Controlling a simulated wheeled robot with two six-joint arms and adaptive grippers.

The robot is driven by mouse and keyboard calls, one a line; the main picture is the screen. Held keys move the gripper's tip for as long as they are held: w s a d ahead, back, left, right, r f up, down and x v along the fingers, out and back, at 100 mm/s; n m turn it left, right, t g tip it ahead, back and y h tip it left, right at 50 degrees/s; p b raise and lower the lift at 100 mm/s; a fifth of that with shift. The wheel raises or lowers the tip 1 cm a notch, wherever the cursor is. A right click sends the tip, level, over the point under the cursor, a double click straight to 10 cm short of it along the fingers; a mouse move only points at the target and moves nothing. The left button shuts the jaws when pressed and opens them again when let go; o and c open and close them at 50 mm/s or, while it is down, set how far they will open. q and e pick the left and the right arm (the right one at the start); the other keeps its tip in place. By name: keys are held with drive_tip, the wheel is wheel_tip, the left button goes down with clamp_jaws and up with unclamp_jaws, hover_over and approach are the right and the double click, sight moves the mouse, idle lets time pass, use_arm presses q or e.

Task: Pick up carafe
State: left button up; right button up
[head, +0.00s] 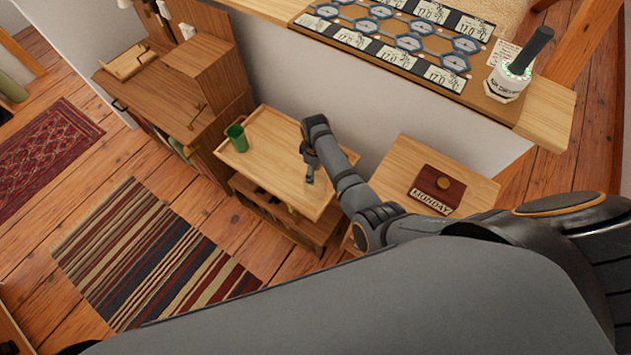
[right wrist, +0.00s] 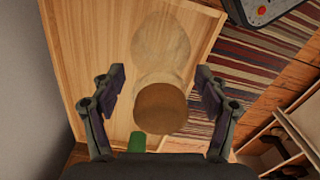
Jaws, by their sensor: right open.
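The carafe in the right wrist view has a round brown stopper (right wrist: 160,108) and a clear glass body (right wrist: 160,45). It is on the pale wooden tray top of a small cart (head: 268,140). In the head view my right arm covers most of where it is, and I cannot make it out clearly. My right gripper (head: 310,172) is over the cart's tray. Its open fingers (right wrist: 160,88) are on either side of the carafe in the right wrist view, with gaps between them and the stopper. My left gripper is not in view.
A green cup (head: 237,137) stands on the tray's left part. A wooden desk (head: 160,90) is to the left. A pale table (head: 415,155) with a MONDAY block (head: 437,190) is to the right. A striped rug (head: 150,255) lies on the floor in front.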

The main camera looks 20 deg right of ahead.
clamp_jaws()
drive_tip(key=shift+r, duration=0.1)
drive_tip(key=shift+r, duration=0.1)
idle(0.5)
